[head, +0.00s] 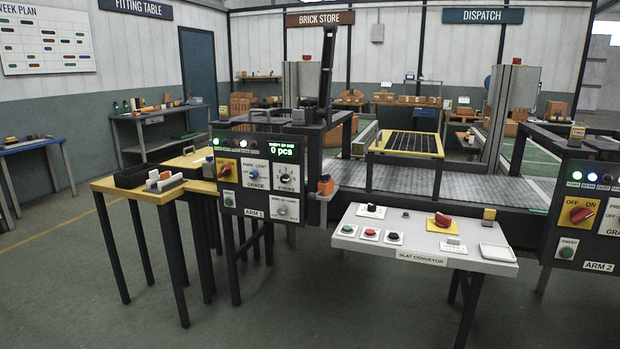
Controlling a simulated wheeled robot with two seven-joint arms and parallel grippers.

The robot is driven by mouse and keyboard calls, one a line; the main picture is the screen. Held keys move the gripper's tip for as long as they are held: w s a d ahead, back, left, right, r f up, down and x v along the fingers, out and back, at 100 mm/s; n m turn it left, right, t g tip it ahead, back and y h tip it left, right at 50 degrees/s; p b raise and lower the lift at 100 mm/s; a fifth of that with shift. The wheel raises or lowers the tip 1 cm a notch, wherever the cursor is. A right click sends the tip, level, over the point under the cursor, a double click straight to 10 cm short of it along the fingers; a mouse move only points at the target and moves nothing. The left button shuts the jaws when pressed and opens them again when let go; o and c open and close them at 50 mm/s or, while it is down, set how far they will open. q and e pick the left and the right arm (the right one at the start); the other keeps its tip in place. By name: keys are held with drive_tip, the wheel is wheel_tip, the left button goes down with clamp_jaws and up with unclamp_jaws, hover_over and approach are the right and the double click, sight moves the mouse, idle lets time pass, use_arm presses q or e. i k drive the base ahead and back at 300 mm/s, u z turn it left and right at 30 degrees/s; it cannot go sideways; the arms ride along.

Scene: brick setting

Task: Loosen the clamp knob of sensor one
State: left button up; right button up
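Neither of my grippers is in view. No part is labelled sensor one, and I cannot make out a clamp knob for certain. I cannot tell whether either is a sensor.
A yellow-topped table (135,194) with a black tray stands left of the ARM 1 panel. The floor in front (300,315) is clear.

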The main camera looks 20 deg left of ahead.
sight(324, 177)
drive_tip(key=u, duration=0.55)
drive_tip(key=i, duration=0.8)
drive_tip(key=u, duration=0.35)
